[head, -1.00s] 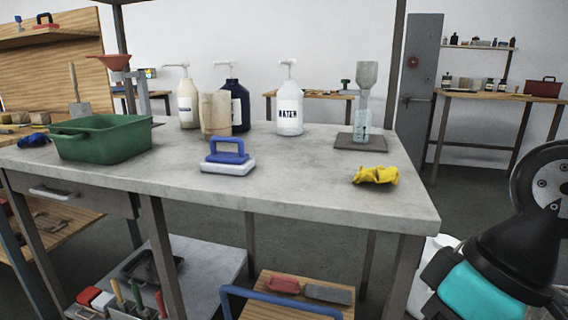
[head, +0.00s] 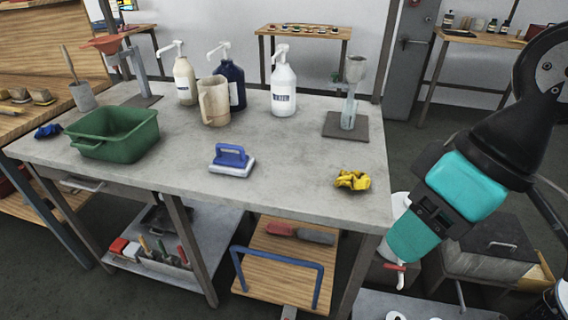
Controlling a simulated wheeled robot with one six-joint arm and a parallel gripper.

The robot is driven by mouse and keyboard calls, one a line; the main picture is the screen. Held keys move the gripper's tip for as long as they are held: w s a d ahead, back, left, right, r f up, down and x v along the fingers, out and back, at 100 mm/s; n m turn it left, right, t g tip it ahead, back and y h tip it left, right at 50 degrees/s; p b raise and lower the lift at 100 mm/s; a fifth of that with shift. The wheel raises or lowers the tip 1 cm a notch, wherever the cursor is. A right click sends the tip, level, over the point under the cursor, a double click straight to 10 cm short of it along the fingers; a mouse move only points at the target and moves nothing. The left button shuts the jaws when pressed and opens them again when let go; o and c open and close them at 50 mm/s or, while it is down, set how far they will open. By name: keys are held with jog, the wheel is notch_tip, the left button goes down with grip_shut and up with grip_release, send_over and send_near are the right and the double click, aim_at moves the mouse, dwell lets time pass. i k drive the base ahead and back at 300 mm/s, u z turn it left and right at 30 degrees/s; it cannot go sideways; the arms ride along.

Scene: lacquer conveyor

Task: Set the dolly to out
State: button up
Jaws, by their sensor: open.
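The dolly (head: 283,256) is a low wooden platform with a blue U-shaped handle (head: 277,251) along its front. It stands on the floor under the grey-topped workbench (head: 300,170), mostly beneath the top, right of the lower shelf. A red block (head: 281,230) and a grey block (head: 317,236) lie on its back part. My arm comes in from the right with teal and black links, right of the bench. My gripper's fingers do not show, and no part of my arm touches the dolly.
Bench legs stand either side of the dolly. On the bench are a green tub (head: 118,136), a blue-handled block (head: 231,160), pump bottles (head: 283,88), a jug (head: 213,101) and a yellow cloth (head: 352,180). A dark lidded box (head: 490,250) stands at the right.

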aim_at(295, 273)
jog(key=z, duration=1.55)
jog(key=k, duration=0.75)
jog(key=u, duration=1.1)
